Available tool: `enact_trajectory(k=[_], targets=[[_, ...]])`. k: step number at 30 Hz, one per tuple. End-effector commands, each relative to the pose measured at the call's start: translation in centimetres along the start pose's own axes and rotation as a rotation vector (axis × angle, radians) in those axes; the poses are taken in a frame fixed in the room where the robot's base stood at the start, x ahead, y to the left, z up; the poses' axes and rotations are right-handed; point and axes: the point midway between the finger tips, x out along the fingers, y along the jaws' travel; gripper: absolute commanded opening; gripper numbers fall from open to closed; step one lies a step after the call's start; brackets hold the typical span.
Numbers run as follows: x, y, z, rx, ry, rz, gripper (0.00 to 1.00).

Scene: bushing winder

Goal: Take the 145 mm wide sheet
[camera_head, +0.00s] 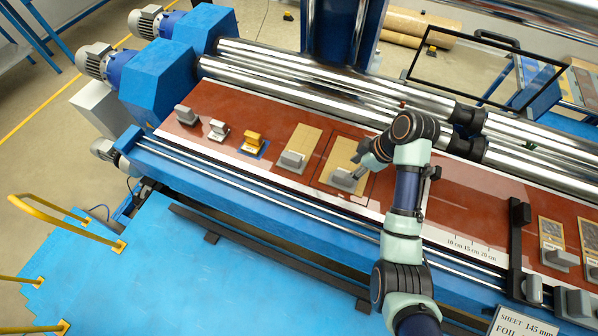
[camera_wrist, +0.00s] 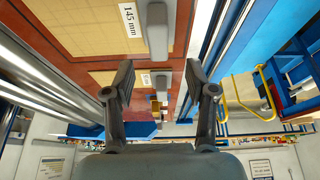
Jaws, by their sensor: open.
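The 145 mm sheet (camera_wrist: 85,28) is a tan rectangle on the red-brown table, with a white "145 mm" label (camera_wrist: 130,27). A grey block (camera_wrist: 157,30) lies along its edge. In the head view, a tan sheet (camera_head: 347,151) with a grey block (camera_head: 342,180) lies under the end of my arm. My gripper (camera_wrist: 159,78) is open and empty, its fingers on either side of the block's line in the picture. In the head view my gripper (camera_head: 360,166) is small and close above this block; contact cannot be told.
Another tan sheet (camera_head: 303,139) with a grey block lies to the left, then a yellow block (camera_head: 251,141) and more grey blocks. Steel rollers (camera_head: 300,70) run behind the table. A black crossbar (camera_head: 517,250) stands to the right. A sign (camera_head: 522,322) reads "SHEET 145 mm FOIL".

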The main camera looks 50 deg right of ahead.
Motion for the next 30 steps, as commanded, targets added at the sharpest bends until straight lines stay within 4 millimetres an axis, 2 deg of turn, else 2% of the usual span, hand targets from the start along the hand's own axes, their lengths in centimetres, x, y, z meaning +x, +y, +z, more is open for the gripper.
enact_trajectory(k=[4, 9, 14, 22, 30], targets=[[0.2, 0.1, 0.5, -0.004, 0.000, -0.009, 0.56], [2.3, 0.1, 0.5, -0.002, -0.001, -0.010, 0.56], [3.0, 0.1, 0.5, -0.003, 0.000, -0.007, 0.56], [7.4, -0.1, 0.7, -0.002, -0.001, -0.009, 0.56], [7.8, -0.1, 0.7, -0.003, 0.000, -0.005, 0.56]])
